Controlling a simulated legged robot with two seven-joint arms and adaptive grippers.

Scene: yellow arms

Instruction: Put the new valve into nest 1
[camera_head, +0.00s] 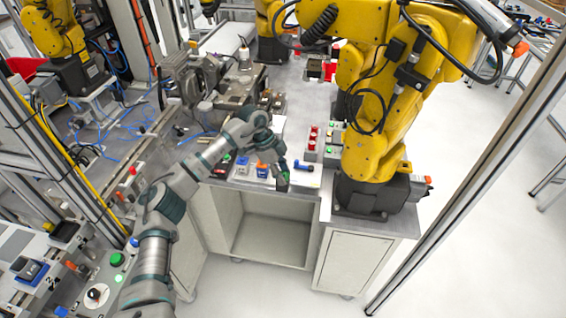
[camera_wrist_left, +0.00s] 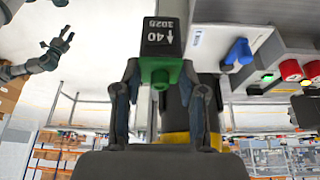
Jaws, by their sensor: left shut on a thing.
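My left gripper (camera_head: 280,174) reaches over the front edge of the grey bench. It is shut on the valve (camera_wrist_left: 161,73), a block with a green body and a black top marked "40 3025"; its green part (camera_head: 284,179) shows small in the head view. The valve is held between both fingers in the left wrist view, apart from the bench as far as I can tell. A grey gripper, seemingly my right one (camera_wrist_left: 48,60), shows at the left of the left wrist view; its jaw state is unclear. At the lower left of the head view, a blue-based fixture (camera_head: 30,270) stands by a "2" mark. I cannot make out which place is nest 1.
On the bench near the gripper are a blue part (camera_head: 262,170) with an orange top, a blue cylinder (camera_head: 303,166) and red buttons (camera_head: 313,138). A yellow robot arm (camera_head: 375,140) stands close at the right. The bench's open shelf (camera_head: 270,240) is empty.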

